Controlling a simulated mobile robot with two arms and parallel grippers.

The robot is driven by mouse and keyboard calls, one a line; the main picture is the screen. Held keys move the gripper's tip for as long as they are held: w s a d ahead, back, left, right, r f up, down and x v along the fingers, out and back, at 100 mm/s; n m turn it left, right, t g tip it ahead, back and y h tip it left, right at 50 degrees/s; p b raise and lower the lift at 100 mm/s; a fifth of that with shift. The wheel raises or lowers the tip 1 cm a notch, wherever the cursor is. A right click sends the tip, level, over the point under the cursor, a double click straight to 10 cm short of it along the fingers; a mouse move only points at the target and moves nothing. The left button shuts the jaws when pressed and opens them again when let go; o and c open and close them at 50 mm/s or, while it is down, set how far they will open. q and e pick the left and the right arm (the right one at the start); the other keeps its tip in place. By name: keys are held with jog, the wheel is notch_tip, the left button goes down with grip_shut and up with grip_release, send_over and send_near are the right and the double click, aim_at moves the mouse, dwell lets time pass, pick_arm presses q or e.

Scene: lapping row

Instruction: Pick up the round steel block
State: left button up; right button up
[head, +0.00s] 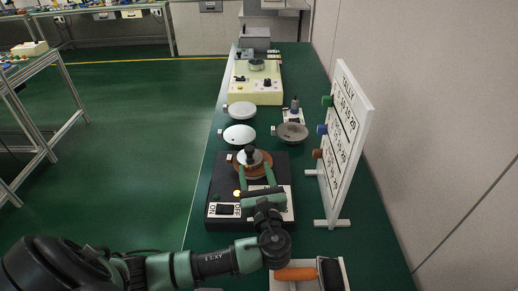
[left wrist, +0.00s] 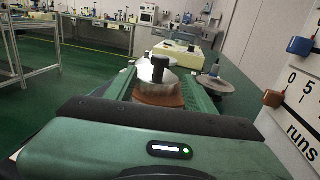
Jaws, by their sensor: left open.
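The round steel block (head: 248,157) has a black knob on top and sits on a brown round plate (head: 241,172) on a black machine. It also shows in the left wrist view (left wrist: 152,74), above the brown plate. My left gripper (head: 257,173) is open, with its two green fingers pointing at the block from the near side. In the head view the fingertips are at either side of the block's near part; I cannot tell whether they touch it. My right gripper is not in view.
A white board (head: 346,140) with coloured knobs stands close on the right. White discs (head: 239,135) and a grey disc (head: 291,132) lie beyond the machine. A cream machine (head: 256,90) stands farther back. A tray with an orange-handled brush (head: 296,274) is at the near edge.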

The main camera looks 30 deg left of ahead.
aim_at(250, 153)
pick_arm(q)
jog(key=shift+w, duration=0.2)
jog(key=shift+w+a+r, duration=0.25)
jog(key=shift+w+a, duration=0.55)
jog(key=shift+a, duration=0.2)
jog(key=p+x, duration=0.1)
jog(key=x, duration=0.2)
jog(key=shift+w+a+r, duration=0.15)
jog(key=shift+w+a, duration=0.35)
jog(key=shift+w, duration=0.05)
jog(key=shift+w+a, duration=0.1)
jog(key=shift+a, duration=0.05)
grip_shut()
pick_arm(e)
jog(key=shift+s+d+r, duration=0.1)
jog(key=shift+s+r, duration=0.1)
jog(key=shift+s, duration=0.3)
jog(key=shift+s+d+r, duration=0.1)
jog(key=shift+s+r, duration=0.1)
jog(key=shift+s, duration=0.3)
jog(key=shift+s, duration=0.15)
